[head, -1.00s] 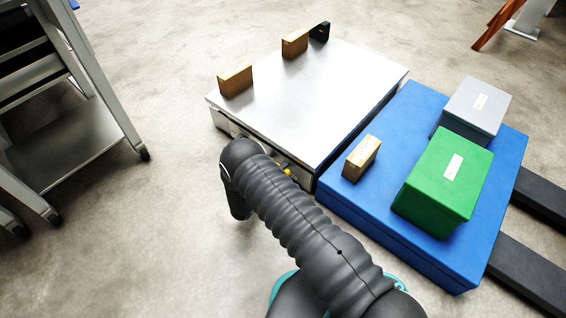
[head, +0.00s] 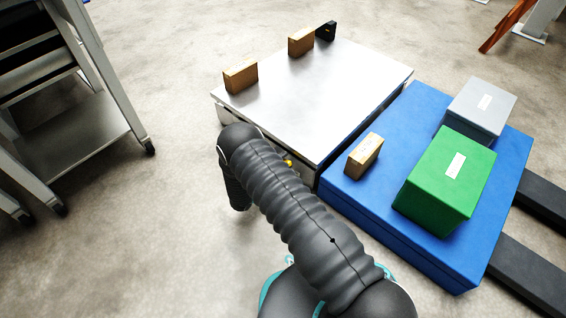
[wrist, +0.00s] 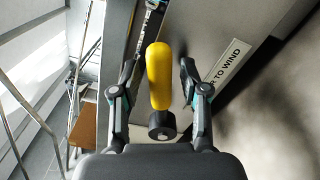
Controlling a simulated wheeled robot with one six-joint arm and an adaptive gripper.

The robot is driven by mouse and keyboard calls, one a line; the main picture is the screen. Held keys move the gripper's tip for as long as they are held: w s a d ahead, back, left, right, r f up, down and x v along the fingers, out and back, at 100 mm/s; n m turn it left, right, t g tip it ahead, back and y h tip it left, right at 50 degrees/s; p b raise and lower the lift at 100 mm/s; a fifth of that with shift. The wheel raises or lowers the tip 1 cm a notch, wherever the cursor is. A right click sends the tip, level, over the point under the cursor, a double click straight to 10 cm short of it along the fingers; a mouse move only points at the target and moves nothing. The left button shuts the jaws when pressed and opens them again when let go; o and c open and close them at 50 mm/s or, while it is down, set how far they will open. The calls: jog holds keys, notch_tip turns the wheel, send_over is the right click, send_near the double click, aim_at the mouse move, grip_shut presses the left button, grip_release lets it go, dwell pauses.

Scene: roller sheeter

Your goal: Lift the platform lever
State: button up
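The lever shows in the wrist view as a yellow grip (wrist: 159,75) with a black round end (wrist: 162,125). In the head view only a small yellow bit of it (head: 288,162) shows beside my arm, at the near side of the silver platform (head: 310,95). My gripper (wrist: 158,72) is open, with one finger on each side of the yellow grip. A gap shows on both sides, clearer on the right. In the head view my gripper is hidden behind my arm.
A blue platform (head: 350,205) to the right carries a green box (head: 440,185), a grey box (head: 478,112) and a small wooden block (head: 365,157). Two wooden blocks stand on the silver platform. A metal rack (head: 85,140) stands at left. In the wrist view, a sign (wrist: 228,70) lies right of the lever.

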jog(key=shift+d, duration=0.15)
jog(key=v, duration=1.2)
